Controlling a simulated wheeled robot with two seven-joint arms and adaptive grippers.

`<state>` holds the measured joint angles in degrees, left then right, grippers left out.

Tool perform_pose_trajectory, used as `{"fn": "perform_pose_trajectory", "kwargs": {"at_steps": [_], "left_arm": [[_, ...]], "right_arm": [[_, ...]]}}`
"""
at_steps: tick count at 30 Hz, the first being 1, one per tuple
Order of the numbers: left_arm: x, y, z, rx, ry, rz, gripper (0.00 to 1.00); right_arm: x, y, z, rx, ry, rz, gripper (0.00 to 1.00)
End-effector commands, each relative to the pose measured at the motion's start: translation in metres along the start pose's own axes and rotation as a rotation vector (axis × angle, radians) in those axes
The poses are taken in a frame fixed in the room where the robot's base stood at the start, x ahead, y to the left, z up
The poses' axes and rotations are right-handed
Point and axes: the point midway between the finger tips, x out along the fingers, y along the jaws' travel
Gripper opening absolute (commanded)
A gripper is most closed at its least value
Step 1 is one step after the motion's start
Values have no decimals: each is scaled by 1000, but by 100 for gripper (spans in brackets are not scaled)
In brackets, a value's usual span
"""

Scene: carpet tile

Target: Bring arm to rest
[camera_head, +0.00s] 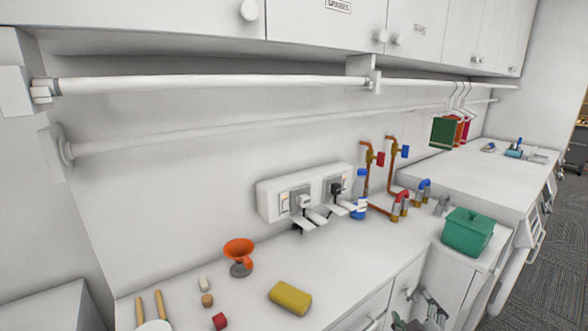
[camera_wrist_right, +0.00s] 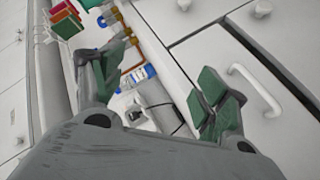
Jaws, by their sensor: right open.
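My right gripper (camera_head: 418,312) shows at the bottom edge of the head view, in front of the cabinet fronts below the counter's front edge. Only part of it is in that picture. In the right wrist view, its two green-padded fingers (camera_wrist_right: 162,88) stand wide apart, with nothing held between them. The counter, a bottle and piping show beyond the fingers there. My left gripper is in neither view.
A green bin (camera_head: 468,232) stands right. White rails (camera_head: 210,84) run above. Grey carpet (camera_head: 545,245) is clear at right.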

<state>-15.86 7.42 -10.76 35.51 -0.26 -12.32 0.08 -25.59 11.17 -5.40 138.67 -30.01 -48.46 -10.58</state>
Motion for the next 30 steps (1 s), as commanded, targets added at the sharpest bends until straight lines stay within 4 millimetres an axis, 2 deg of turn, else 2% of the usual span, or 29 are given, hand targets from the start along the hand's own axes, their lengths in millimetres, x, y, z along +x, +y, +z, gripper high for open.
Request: {"fn": "perform_pose_trajectory", "kwargs": {"at_steps": [6, 15, 23, 30], "left_arm": [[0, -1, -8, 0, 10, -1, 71], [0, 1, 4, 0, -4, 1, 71], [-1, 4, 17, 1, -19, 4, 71], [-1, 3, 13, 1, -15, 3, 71]], "right_arm": [[-17, -46, 43, 150, -195, -171, 74], [-62, -110, 88, 308, -461, -410, 74], [-96, -142, 104, 370, -603, -540, 74], [-120, -159, 113, 400, -692, -623, 74]]}}
